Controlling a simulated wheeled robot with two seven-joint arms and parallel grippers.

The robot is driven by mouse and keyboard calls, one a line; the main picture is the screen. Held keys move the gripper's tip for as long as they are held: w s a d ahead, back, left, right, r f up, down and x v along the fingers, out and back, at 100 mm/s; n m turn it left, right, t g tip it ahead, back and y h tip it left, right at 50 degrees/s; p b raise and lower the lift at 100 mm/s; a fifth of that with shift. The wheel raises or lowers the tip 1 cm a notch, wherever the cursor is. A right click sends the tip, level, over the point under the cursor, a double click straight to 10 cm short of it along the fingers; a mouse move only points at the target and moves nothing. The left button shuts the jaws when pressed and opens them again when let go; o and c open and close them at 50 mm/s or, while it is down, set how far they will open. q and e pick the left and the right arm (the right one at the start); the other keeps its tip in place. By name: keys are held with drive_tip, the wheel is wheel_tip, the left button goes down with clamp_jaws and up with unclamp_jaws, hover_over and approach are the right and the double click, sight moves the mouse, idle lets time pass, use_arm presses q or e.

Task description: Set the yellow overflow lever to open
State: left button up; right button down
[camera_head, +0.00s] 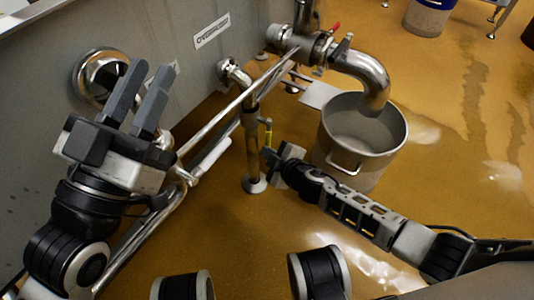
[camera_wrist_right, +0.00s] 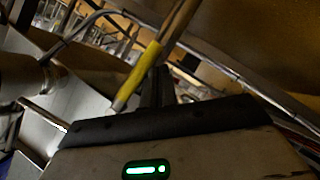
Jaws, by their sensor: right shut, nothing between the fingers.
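The yellow lever (camera_head: 268,132) stands on a vertical metal pipe below the overflow sign (camera_head: 211,31), its handle roughly upright in the head view. My right gripper (camera_head: 268,154) is shut and empty, at the lower end of the lever. In the right wrist view the yellow lever (camera_wrist_right: 138,76) slants just left of the shut fingers (camera_wrist_right: 156,85); whether they touch it I cannot tell. My left gripper (camera_head: 149,73) is open and empty, held up near the tank wall at the left.
A steel pot (camera_head: 345,157) stands on the wet brown floor under a curved outlet pipe (camera_head: 370,75), right beyond my right gripper. A red-handled valve (camera_head: 335,28) sits on that pipe. Slanting metal pipes (camera_head: 235,105) run between my two grippers.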

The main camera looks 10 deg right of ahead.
drive_tip(key=shift+w+d+f, duration=0.2)
drive_tip(key=shift+d, duration=0.05)
use_arm(q)
drive_tip(key=shift+r, duration=0.1)
idle(0.4)
